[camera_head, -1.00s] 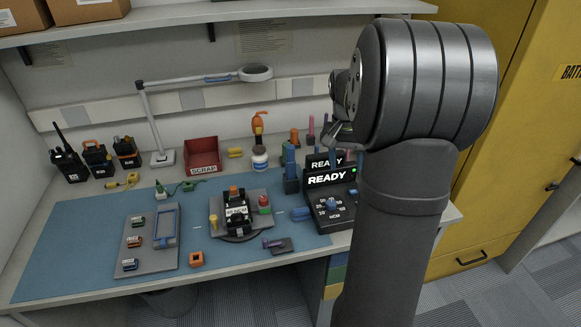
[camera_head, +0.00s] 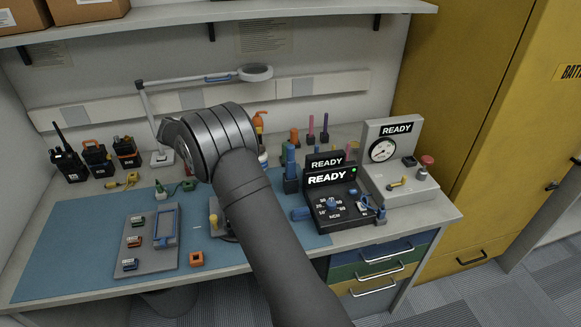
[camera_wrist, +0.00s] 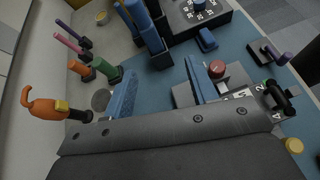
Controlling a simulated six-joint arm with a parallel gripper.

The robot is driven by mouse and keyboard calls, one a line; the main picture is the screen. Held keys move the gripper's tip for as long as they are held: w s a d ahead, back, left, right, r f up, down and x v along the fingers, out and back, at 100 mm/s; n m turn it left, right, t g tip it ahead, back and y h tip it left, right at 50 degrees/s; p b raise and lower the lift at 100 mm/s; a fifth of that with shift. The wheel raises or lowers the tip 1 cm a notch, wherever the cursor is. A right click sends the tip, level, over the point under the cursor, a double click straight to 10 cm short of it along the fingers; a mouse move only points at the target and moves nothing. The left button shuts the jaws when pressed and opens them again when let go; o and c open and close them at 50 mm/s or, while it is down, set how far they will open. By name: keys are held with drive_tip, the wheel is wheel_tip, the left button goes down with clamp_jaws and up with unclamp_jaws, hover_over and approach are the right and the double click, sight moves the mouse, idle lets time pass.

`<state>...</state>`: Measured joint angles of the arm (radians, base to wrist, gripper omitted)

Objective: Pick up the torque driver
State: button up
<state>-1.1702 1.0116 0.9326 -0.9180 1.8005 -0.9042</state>
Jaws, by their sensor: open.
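Blue-handled upright tools (camera_wrist: 146,22) stand in a dark holder (camera_wrist: 159,52) beyond my fingers in the wrist view; one is probably the torque driver, but no label confirms it. In the head view a blue tool (camera_head: 291,155) stands in its dark block (camera_head: 291,184), left of the READY unit. My gripper (camera_wrist: 160,88) is open, with its two blue pads apart and nothing between them. The holder is ahead of the fingers, not touching. In the head view my arm hides the gripper.
The READY unit with a dial (camera_head: 332,208) and a gauge box (camera_head: 395,170) stand right. Upright pink and purple tools (camera_wrist: 68,42) and an orange bottle (camera_wrist: 48,108) are near. A fixture with a red knob (camera_wrist: 216,69) lies below. The mat (camera_head: 80,225) has free room at left.

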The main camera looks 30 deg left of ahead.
sight(286, 164)
drive_tip(key=w+d+f, duration=0.2)
drive_tip(key=w+d, duration=0.1)
drive_tip(key=w+d+f+n+t, duration=0.1)
drive_tip(key=w+d+f, duration=0.1)
drive_tip(key=w+d, duration=0.1)
drive_tip(key=w+d+f+n+t, duration=0.1)
drive_tip(key=w+d+f, duration=0.1)
drive_tip(key=w+d, duration=0.2)
drive_tip(key=shift+w+f, duration=0.15)
drive_tip(key=shift+f, duration=0.1)
clamp_jaws()
idle(0.4)
